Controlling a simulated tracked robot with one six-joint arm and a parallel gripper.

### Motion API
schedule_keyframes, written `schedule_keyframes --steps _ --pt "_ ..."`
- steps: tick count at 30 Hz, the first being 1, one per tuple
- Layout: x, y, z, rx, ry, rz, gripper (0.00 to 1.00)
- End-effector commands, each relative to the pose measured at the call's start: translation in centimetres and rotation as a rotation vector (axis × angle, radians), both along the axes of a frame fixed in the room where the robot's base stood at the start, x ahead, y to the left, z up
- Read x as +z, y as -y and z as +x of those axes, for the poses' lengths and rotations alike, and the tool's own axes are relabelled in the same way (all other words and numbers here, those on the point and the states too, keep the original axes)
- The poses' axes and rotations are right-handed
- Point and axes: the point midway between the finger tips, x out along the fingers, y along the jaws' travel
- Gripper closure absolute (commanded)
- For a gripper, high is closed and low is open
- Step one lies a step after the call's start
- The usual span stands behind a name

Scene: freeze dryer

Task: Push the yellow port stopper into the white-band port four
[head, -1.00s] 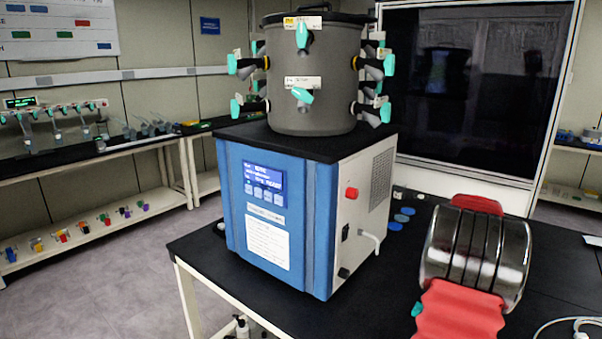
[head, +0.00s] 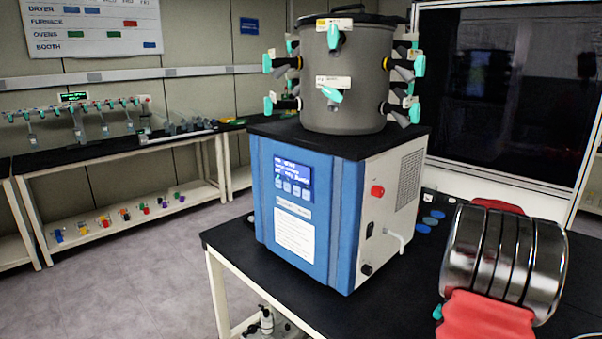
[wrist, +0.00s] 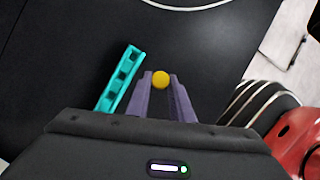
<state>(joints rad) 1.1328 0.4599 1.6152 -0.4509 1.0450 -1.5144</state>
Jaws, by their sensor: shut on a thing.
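In the wrist view my gripper (wrist: 160,84) is shut on the yellow port stopper (wrist: 161,78), whose round yellow end shows between the fingertips over a black surface. My gripper is not made out in the head view. The freeze dryer's grey drum (head: 345,105) stands on the blue and white cabinet (head: 305,215). Ports with teal-handled valves ring the drum. A white label (head: 334,82) is on the drum's front.
A teal slotted holder (wrist: 121,78) lies left of my fingers. The black bench top (head: 400,275) carries flat blue discs (head: 431,223) right of the cabinet. A ribbed chrome and red form (head: 505,262) covers the bench's right part. A back-left bench (head: 80,150) has glassware.

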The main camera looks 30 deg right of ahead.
Motion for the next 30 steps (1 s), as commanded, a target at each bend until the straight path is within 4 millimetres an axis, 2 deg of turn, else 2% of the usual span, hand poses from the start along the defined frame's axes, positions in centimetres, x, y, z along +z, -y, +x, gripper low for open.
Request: schedule_keyframes --steps 30 --pt "-2.3 -26.5 17.3 -0.269 -0.001 0.0 1.0"
